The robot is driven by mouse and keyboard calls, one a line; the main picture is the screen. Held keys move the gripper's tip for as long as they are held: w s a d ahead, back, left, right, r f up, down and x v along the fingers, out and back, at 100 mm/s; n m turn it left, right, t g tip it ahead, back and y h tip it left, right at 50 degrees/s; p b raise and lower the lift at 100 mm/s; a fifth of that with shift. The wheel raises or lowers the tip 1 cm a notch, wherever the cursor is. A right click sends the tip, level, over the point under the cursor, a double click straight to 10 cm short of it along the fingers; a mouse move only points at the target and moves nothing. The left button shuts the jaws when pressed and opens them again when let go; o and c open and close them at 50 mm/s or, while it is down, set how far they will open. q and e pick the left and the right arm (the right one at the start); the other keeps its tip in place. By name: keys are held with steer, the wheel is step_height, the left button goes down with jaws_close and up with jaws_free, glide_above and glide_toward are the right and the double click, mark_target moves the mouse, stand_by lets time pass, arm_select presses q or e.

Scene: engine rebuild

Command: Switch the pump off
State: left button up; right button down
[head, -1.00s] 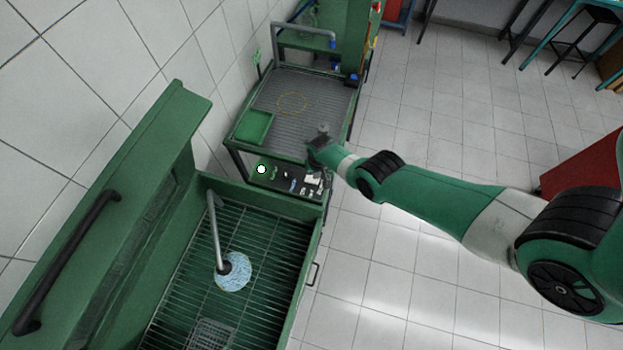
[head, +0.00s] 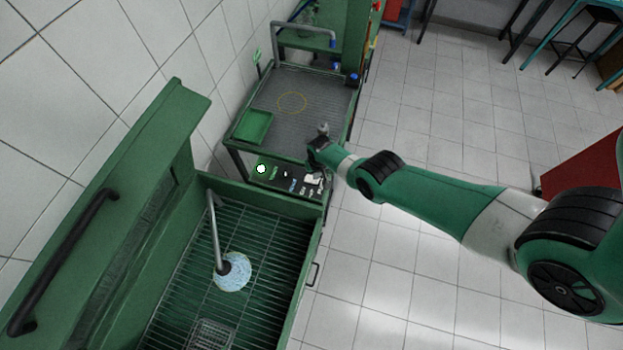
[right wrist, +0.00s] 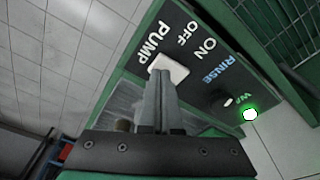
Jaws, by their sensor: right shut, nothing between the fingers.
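The pump switch is a white rocker (right wrist: 170,68) beside the words PUMP, OFF and ON on a dark control panel (right wrist: 205,75). The panel (head: 268,176) also shows in the head view, on the front of a green washing station. My right gripper (right wrist: 160,76) is shut and empty. Its fingertips are at the lower edge of the rocker and hide part of it; I cannot tell whether they touch. In the head view my right gripper (head: 318,162) is small and dark in front of the panel's right end. My left gripper is not in view.
A lit green-white lamp (right wrist: 250,114) and a small knob (right wrist: 228,101) sit farther along the panel. A green basin with a grate (head: 265,245) and a round blue-white item (head: 233,271) stands close in front. Open tiled floor (head: 400,270) lies to the right.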

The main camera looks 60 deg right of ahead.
steer(key=shift+f+b, duration=0.55)
steer(key=shift+f, duration=0.05)
step_height(320, 180, up, 7)
steer(key=p, duration=0.7)
steer(key=shift+r, duration=0.1)
stand_by(0.5)
